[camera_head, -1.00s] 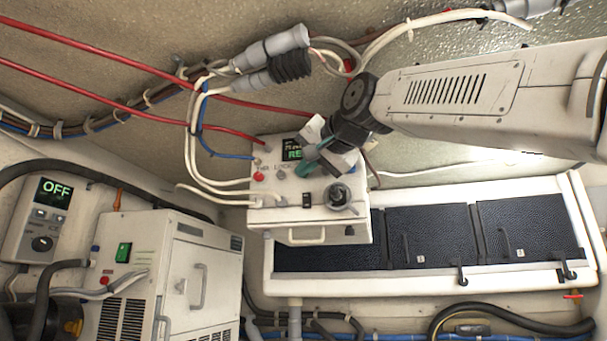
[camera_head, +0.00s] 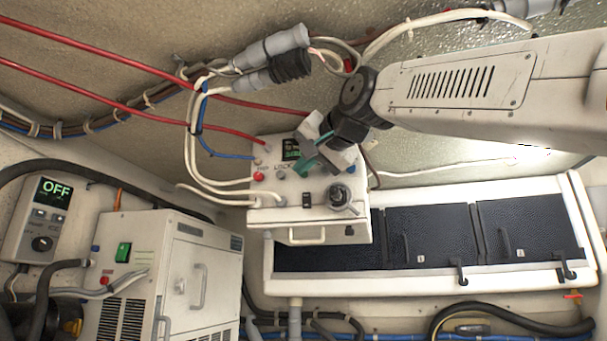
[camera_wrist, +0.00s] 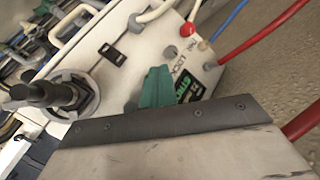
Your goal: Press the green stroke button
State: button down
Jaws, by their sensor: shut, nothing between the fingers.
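A white unit (camera_head: 210,268) with a green switch (camera_head: 123,252) stands at lower left, near a wall panel (camera_head: 38,222) reading OFF. White cables (camera_head: 190,150) and red cables (camera_head: 130,98) run close left of and above the box. A dark-panelled case (camera_head: 430,235) lies at right.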

jog(key=shift+s, duration=0.1)
jog(key=shift+s+a, duration=0.3)
jog(key=shift+s, duration=0.45)
jog(key=shift+s+a, duration=0.25)
jog(key=shift+s, duration=0.5)
jog(key=shift+s+a, duration=0.3)
jog(key=shift+s, duration=0.45)
